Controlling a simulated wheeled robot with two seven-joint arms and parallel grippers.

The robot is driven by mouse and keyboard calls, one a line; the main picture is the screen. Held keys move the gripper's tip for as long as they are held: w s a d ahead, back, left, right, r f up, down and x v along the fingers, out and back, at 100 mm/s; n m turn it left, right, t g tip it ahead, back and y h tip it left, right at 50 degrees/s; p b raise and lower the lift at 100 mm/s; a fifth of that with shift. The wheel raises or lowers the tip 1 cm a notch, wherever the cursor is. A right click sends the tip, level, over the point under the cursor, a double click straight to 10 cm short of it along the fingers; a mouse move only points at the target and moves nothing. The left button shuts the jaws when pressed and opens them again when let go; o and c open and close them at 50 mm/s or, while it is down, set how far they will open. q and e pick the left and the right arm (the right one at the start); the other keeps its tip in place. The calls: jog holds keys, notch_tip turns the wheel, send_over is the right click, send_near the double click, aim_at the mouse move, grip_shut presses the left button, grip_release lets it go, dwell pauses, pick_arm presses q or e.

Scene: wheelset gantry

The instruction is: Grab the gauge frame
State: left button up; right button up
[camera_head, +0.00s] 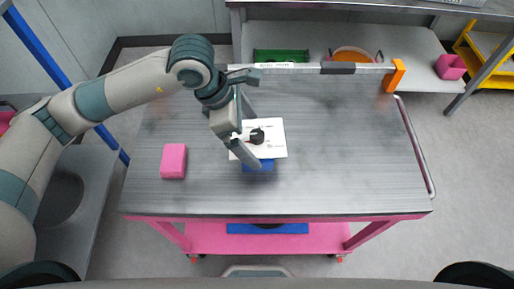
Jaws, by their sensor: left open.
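The gauge frame (305,68) appears to be the long silver bar along the back edge of the cart top. It has a dark grip section in its middle and an upright orange end piece (394,76) at the right. Its left end is near my wrist and partly hard to make out. My left gripper (255,139) is open over the middle left of the cart, in front of the bar and apart from its grip section. A white plate (273,143) with a black knob (257,136) lies under its fingers; I cannot tell whether they touch. My right gripper is not in view.
The metal cart top (340,170) is clear at the right. A pink block (174,161) lies at the left, and a blue block (258,166) sits by the white plate. A rear shelf holds a green crate (281,56) and a pink container (450,67).

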pick_arm(q)
jog(key=shift+f, duration=0.1)
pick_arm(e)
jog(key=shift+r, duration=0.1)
pick_arm(q)
jog(key=shift+s+d+f+p, duration=0.1)
jog(key=shift+d+f+p, duration=0.2)
jog(key=shift+d+p, duration=0.15)
jog(key=p+x, duration=0.1)
jog(key=x, duration=0.2)
jog(key=shift+s+d+r+p, duration=0.1)
jog(key=shift+d+r+p, duration=0.1)
jog(key=shift+p, duration=0.2)
jog(key=shift+d+f, duration=0.25)
jog(key=shift+f, duration=0.45)
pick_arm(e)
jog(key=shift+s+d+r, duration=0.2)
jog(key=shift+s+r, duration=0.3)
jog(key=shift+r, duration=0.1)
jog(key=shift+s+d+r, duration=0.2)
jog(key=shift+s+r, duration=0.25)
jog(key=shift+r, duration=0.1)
pick_arm(q)
jog(key=c, duration=1.2)
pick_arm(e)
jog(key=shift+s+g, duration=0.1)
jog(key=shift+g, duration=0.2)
